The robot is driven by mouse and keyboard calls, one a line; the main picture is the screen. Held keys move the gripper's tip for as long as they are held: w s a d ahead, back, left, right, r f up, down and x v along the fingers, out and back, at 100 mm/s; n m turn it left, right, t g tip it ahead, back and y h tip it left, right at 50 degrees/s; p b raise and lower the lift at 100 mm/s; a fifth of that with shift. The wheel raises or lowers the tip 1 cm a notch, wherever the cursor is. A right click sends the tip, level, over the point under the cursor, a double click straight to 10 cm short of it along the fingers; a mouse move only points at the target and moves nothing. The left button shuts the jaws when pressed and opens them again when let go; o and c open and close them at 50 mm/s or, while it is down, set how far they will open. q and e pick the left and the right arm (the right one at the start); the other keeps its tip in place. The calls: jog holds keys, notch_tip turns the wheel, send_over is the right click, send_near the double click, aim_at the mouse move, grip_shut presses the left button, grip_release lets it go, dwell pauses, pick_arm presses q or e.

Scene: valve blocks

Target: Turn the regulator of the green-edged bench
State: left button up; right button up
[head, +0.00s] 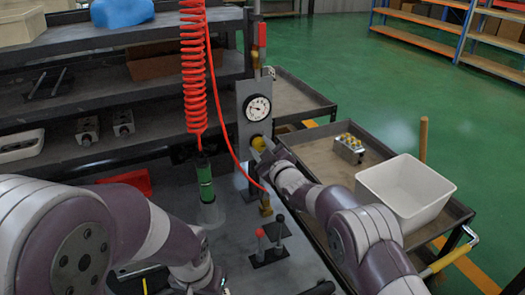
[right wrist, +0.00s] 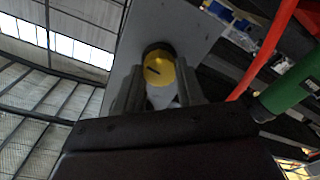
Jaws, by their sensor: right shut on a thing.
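The regulator's yellow knob (head: 258,143) sits on an upright grey plate (head: 243,130), below a round white gauge (head: 257,107). My right gripper (head: 263,150) reaches the knob from the lower right and partly covers it. In the right wrist view, the yellow knob (right wrist: 158,69), with a dark slot mark, lies between the two fingers of my right gripper (right wrist: 160,90), which is shut on it. The grey bench top (head: 240,262) is in view, but I cannot make out a green edge.
A red coiled hose (head: 193,70) hangs left of the plate above a green tool (head: 205,183). Two small posts, one red-topped (head: 260,236), stand on the bench. A cart (head: 317,158) at right carries a white bin (head: 405,188) and a valve block (head: 349,148).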

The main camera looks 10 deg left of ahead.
jog(key=m+b, duration=0.1)
jog(key=m, duration=0.2)
jog(key=shift+f+m, duration=0.1)
jog(key=shift+m, duration=0.2)
jog(key=m+b, duration=0.1)
jog(key=m, duration=0.2)
jog(key=shift+m, duration=0.3)
jog(key=m, duration=0.4)
jog(key=shift+m, duration=0.4)
jog(key=m, duration=0.4)
jog(key=shift+m, duration=0.3)
jog(key=o, duration=1)
jog(key=shift+d, duration=0.1)
jog(key=shift+o, duration=0.2)
